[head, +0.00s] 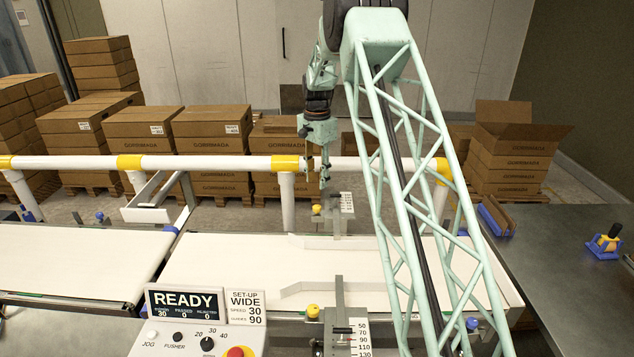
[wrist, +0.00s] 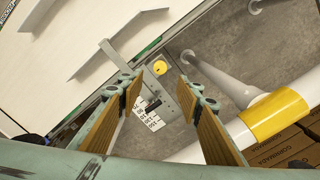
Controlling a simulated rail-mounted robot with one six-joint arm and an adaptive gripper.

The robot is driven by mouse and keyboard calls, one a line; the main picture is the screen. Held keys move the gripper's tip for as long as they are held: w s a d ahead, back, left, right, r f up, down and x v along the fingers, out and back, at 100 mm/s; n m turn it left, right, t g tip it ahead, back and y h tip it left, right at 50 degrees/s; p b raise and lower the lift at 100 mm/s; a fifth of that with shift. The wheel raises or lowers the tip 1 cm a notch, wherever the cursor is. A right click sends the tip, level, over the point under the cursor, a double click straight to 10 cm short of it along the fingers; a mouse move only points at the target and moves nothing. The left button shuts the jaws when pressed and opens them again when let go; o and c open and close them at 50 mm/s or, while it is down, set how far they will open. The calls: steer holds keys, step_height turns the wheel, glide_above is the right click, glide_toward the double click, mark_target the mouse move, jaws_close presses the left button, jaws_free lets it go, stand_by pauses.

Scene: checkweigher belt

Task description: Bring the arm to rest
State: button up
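My gripper (head: 318,172) hangs at the end of my pale green arm in the head view, pointing down near the far side of the checkweigher belt (head: 250,262). It is above the far guide's scale plate (head: 347,202) and yellow knob (head: 317,209). In the wrist view my gripper (wrist: 158,92) has its two wood-coloured finger pads well apart with nothing between them. The scale plate (wrist: 148,118) and yellow knob (wrist: 160,67) show beyond the fingertips, apart from them. My lattice arm link hides part of the belt's right side in the head view.
A white rail with yellow bands (head: 129,162) runs behind the belt, close to my gripper. The control panel display (head: 185,302) reads READY; the set-up card (head: 246,306) reads WIDE, speed 30, guides 90. Stacked cartons (head: 211,129) stand behind. A dark table (head: 560,255) is at right.

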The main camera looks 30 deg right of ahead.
stand_by(0.6)
steer(key=s+a+r+n+t+b, duration=0.1)
steer(key=s+a+r+n, duration=0.1)
steer(key=s+a+r, duration=0.55)
steer(key=s+a+r+n+b, duration=0.1)
steer(key=s+a+r+n, duration=0.25)
steer(key=s+r, duration=0.6)
steer(key=s+a+r+n+t+b, duration=0.1)
steer(key=s+a+r+n+b, duration=0.1)
steer(key=s+a+r, duration=0.55)
steer(key=s+a+r+n+b, duration=0.1)
steer(key=s+a+n, duration=0.1)
steer(key=s, duration=0.8)
steer(key=s+a+r+n, duration=0.1)
steer(key=s+a+r, duration=0.15)
steer(key=s, duration=0.75)
steer(key=s+a+f+n+t+b, duration=0.1)
steer(key=s+f+n, duration=0.1)
steer(key=s, duration=0.8)
steer(key=s+a+f+n+t+b, duration=0.1)
steer(key=s+a+f+n, duration=0.1)
steer(key=s+f, duration=0.3)
steer(key=s, duration=0.4)
steer(key=shift+s+a, duration=0.2)
steer(key=shift+s, duration=0.15)
